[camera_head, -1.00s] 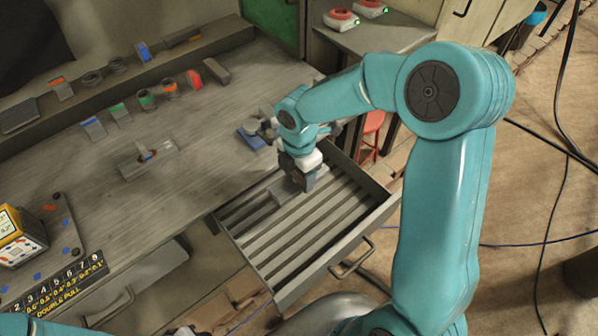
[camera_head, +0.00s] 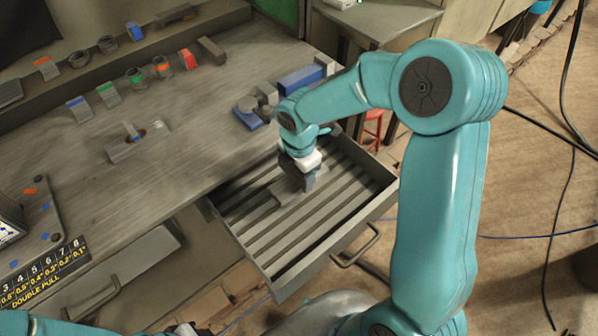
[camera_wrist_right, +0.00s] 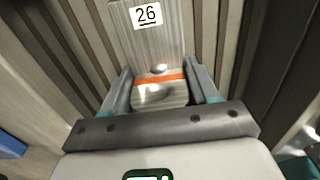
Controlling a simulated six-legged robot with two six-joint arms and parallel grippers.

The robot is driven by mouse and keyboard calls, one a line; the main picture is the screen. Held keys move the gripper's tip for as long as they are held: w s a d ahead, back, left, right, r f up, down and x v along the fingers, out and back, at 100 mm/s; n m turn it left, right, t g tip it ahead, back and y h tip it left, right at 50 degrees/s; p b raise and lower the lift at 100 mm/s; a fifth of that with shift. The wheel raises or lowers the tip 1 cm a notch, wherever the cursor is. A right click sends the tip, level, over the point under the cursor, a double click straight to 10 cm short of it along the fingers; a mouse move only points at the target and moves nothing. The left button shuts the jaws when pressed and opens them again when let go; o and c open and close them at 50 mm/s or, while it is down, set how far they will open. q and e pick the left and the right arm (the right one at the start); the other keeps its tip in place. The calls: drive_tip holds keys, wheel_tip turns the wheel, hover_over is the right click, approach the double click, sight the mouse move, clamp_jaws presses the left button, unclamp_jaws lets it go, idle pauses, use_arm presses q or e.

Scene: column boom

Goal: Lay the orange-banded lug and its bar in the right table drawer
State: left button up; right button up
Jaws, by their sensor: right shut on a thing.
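My right gripper (camera_head: 308,184) is inside the open right table drawer (camera_head: 340,246), pointing down at its ribbed floor. In the right wrist view, its jaws (camera_wrist_right: 161,92) are shut on the orange-banded lug (camera_wrist_right: 160,77), one finger on each side. The lug's flat grey bar (camera_wrist_right: 148,38), marked 26, extends beyond the fingers between the drawer's ribs. In the head view, the bar (camera_head: 284,192) lies low in the drawer, at or close to its ribs; contact is unclear. The gripper hides the lug there. My left gripper's fingers are out of frame.
The bench top (camera_head: 190,160) holds a grey block with a lug (camera_head: 139,143), blue fixtures (camera_head: 248,117) beside the drawer and several colour-banded lugs towards the back. The drawer's front half is empty. A red stool (camera_head: 374,124) stands behind the drawer.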

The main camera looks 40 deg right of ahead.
drive_tip(key=shift+f+b, duration=1.95)
drive_tip(key=shift+f, duration=0.9)
drive_tip(key=o, duration=1.5)
wheel_tip(320, 180, up, 16)
drive_tip(key=shift+f+p, duration=0.1)
drive_tip(key=shift+p, duration=1)
drive_tip(key=shift+r, duration=0.3)
